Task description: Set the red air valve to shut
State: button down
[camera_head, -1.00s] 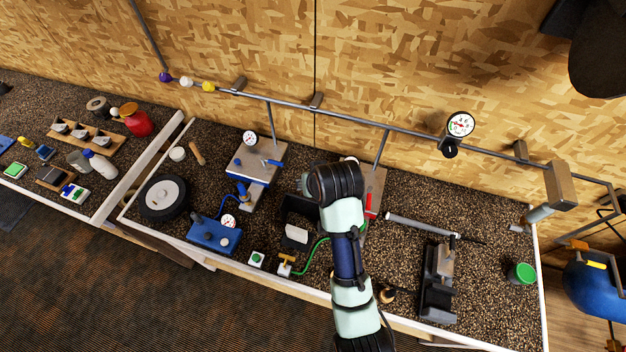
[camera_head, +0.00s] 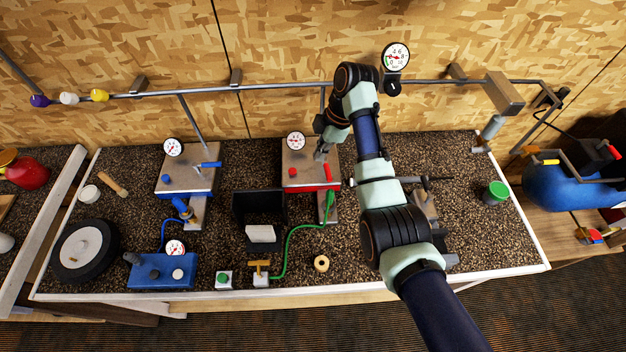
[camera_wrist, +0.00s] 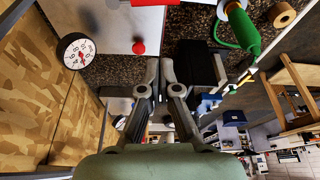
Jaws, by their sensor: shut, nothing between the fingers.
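The red air valve's lever (camera_head: 328,172) sits at the right side of a metal plate (camera_head: 299,156) with a red front edge. The lever runs front to back, roughly in line with the green hose end in front of it. In the wrist view a red bar (camera_wrist: 152,2), apparently this lever, is cut off at the top edge. My gripper (camera_head: 320,156) is above the plate, close to the lever's back end in the head view; contact cannot be told. In the wrist view its fingers (camera_wrist: 158,66) are together and empty.
A red knob (camera_head: 293,171) and a gauge (camera_head: 296,141) sit on the plate. A green nozzle (camera_head: 330,197) with a hose lies in front. A black bin (camera_head: 258,205) is to the left. A pipe with a larger gauge (camera_head: 396,57) runs along the wall behind.

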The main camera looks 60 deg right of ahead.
aim_at(327, 171)
jog(key=b+x, duration=0.1)
jog(key=x, duration=0.9)
jog(key=shift+s+f, duration=0.1)
jog(key=shift+f, duration=0.1)
jog(key=shift+s+d+r, duration=0.25)
jog(key=shift+s+d, duration=0.2)
jog(key=shift+s, duration=0.15)
jog(key=shift+s+d+r, duration=0.3)
jog(key=shift+s+d, duration=0.2)
jog(key=shift+s, duration=0.1)
jog(key=shift+s+d+r, duration=0.1)
jog(key=shift+s+d, duration=0.15)
jog(key=shift+s, duration=0.15)
